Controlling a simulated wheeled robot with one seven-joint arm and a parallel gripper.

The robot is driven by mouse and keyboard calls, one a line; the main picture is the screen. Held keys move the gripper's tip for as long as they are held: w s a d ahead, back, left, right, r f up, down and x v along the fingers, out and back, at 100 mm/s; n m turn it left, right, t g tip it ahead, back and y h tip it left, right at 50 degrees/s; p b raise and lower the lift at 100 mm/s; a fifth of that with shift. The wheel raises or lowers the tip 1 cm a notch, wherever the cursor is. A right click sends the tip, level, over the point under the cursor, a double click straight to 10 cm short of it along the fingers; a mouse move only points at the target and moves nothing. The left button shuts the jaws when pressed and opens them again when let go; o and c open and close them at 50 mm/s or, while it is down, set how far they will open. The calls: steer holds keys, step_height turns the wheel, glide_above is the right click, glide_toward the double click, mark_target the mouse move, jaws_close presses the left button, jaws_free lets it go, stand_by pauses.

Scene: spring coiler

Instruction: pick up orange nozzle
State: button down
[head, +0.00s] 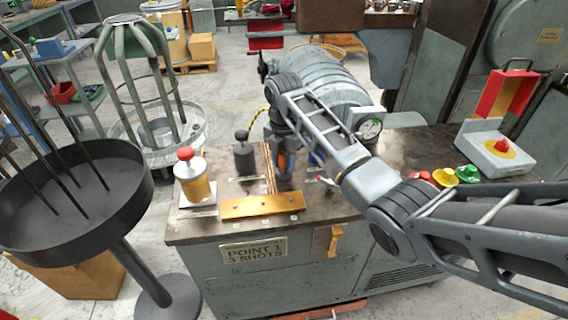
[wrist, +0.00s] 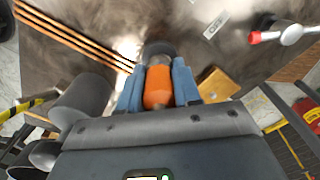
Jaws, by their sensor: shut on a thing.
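The orange nozzle (wrist: 158,90) sits between the two blue fingers of my gripper (wrist: 157,78) in the wrist view, with a dark round end beyond the fingertips. The fingers are shut on its sides. In the head view a bit of the orange nozzle (head: 282,161) shows beside my gripper (head: 287,165), low over the bench top behind the brass plate. My arm and fingers hide part of it. Whether it touches the bench cannot be told.
Copper rods (head: 268,168) lie left of my gripper, near a dark cylinder (head: 243,155) and a red-topped oiler (head: 195,180). The brass plate (head: 262,206) is at the bench's front. A pressure gauge (head: 370,129) and a red-handled lever (wrist: 285,35) are close by.

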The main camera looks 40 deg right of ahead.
steer(key=r, duration=0.2)
steer(key=d+r, duration=0.1)
steer(key=r, duration=0.1)
steer(key=shift+s, duration=0.35)
steer(key=s+d+r+p, duration=0.5)
steer(key=s+d+r, duration=0.1)
steer(key=s+d, duration=0.1)
steer(key=shift+d, duration=0.35)
steer(key=shift+r, duration=0.1)
